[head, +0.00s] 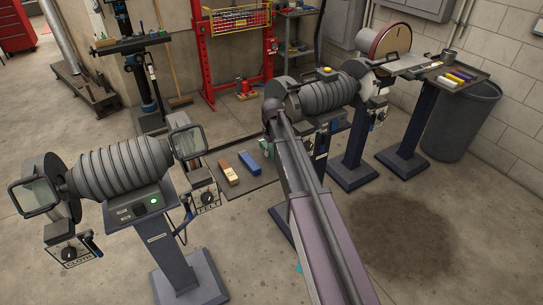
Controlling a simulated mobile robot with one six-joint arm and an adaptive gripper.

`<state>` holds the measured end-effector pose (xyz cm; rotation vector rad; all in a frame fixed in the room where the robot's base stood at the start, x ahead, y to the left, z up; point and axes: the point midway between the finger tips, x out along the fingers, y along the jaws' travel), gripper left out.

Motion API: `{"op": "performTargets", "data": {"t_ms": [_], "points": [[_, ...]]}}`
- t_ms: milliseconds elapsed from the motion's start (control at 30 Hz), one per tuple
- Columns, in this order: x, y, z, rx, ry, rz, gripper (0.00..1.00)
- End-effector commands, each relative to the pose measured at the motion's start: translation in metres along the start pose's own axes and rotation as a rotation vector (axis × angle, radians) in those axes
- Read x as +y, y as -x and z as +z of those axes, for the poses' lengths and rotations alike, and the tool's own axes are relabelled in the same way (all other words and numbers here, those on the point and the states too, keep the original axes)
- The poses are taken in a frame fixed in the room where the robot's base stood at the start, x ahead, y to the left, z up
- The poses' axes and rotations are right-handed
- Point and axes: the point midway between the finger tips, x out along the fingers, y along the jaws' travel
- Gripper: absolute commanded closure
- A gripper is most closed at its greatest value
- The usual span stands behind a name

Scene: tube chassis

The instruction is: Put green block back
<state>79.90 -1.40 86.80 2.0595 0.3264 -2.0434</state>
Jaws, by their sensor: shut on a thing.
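A tray (246,187) between the two grinding machines holds a brown and cream block (228,172) and a blue block (250,163). My arm runs up from the bottom of the head view and covers the tray's right side.
A left buffing machine (125,165) has a green light on its pedestal. Another machine (328,93) stands behind my arm. A shelf (455,77) at right carries yellow, purple and white bars, beside a grey bin (462,122). Open stained floor lies at right.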

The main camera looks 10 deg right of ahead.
Motion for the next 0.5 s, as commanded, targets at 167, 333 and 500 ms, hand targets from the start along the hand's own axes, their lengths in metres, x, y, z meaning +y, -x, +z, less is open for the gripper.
{"op": "performTargets", "data": {"t_ms": [167, 333, 500], "points": [[0.001, 0.000, -0.001, 0.000, -0.001, 0.000, 0.99], [0.007, -0.002, -0.012, 0.000, -0.001, 0.000, 0.99], [0.007, -0.017, -0.011, 0.000, -0.001, 0.000, 0.99]]}}
